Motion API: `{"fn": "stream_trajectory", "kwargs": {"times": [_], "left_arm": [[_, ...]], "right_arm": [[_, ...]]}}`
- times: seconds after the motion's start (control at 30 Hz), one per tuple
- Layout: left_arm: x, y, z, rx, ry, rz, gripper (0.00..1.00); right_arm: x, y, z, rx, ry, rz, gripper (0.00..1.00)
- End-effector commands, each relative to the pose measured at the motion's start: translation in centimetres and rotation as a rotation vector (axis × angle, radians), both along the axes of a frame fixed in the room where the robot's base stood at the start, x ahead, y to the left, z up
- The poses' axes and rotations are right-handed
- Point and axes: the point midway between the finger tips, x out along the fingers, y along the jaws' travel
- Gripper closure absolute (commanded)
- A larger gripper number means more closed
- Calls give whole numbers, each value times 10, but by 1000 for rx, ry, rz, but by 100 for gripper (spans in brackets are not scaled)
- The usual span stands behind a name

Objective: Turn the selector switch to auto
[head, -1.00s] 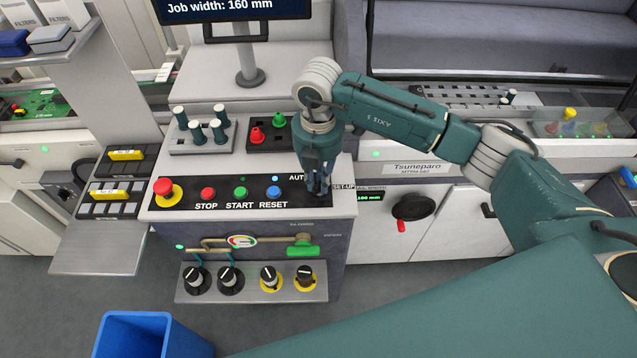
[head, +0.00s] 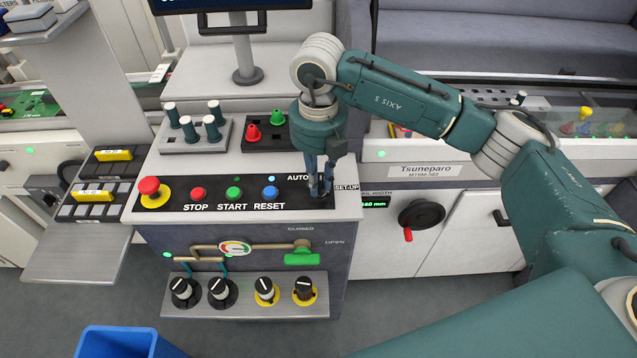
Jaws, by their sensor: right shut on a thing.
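The selector switch sits at the right end of the black control strip (head: 295,205), between the AUTO label (head: 298,177) and the SET-UP label (head: 347,187). My right gripper (head: 321,192) points down over it, and its fingers are shut on the switch. The fingers hide the switch knob, so I cannot tell which way it points. My left gripper is not in view.
Left on the strip are a red emergency stop (head: 149,187) and STOP (head: 198,194), START (head: 234,194) and RESET (head: 270,193) buttons. A peg holder (head: 180,146) stands behind. Below are a green-handled valve (head: 302,258) and several black knobs. A blue bin (head: 128,342) stands at front left.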

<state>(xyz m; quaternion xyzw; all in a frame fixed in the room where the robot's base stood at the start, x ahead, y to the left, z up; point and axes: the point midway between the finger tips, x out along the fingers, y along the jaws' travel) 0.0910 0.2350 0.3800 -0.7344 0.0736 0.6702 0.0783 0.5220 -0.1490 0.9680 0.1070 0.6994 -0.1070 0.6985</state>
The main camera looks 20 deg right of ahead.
Motion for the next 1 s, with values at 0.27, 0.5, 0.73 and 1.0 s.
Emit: {"fn": "stream_trajectory", "kwargs": {"times": [0.27, 0.5, 0.73, 1.0], "left_arm": [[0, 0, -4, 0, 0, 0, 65], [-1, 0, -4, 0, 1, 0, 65], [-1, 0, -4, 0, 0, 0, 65], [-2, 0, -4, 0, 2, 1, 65]], "right_arm": [[1, 0, 2, 2, -5, 39, 100], [1, 0, 3, 1, -6, 41, 100], [1, 0, 2, 1, -4, 40, 65], [0, 0, 2, 0, -2, 39, 65]]}}
